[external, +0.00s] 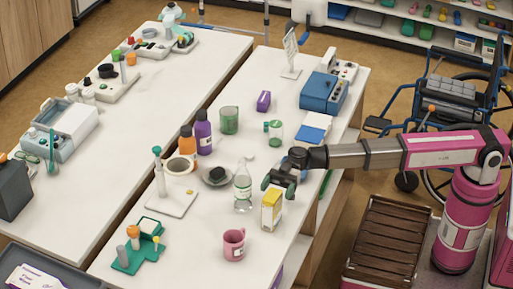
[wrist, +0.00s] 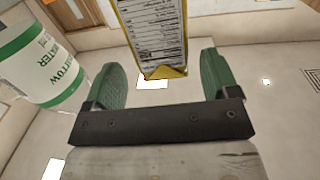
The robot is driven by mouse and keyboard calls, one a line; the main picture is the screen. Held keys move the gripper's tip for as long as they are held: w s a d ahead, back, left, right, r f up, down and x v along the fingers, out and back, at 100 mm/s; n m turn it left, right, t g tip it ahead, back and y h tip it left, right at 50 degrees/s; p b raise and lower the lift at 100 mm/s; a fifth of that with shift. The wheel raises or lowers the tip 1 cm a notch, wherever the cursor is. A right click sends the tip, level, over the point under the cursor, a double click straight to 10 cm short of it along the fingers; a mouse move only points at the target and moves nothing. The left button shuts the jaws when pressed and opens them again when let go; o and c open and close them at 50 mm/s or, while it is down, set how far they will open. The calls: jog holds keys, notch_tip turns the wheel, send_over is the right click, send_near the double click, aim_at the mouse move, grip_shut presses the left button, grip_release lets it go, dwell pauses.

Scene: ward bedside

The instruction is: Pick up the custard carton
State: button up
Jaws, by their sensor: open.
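The custard carton, which I take to be the yellow and white carton (external: 271,210), stands upright near the right edge of the white table. My gripper (external: 279,183) is open and empty, just behind and above the carton in the external view. In the wrist view the carton (wrist: 153,38) shows a printed panel with yellow edges. It lies in line with the gap between my green fingers (wrist: 160,75), with space showing on both sides. I cannot tell how far it reaches between them.
A clear bottle with a green and white label (external: 243,188) stands close left of the carton; it also shows beside the left finger in the wrist view (wrist: 38,62). A pink mug (external: 234,245) stands in front. A grey bowl (external: 216,176) lies further left.

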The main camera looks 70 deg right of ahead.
aim_at(267, 204)
jog(key=a, duration=0.4)
jog(key=shift+a, duration=0.3)
grip_shut()
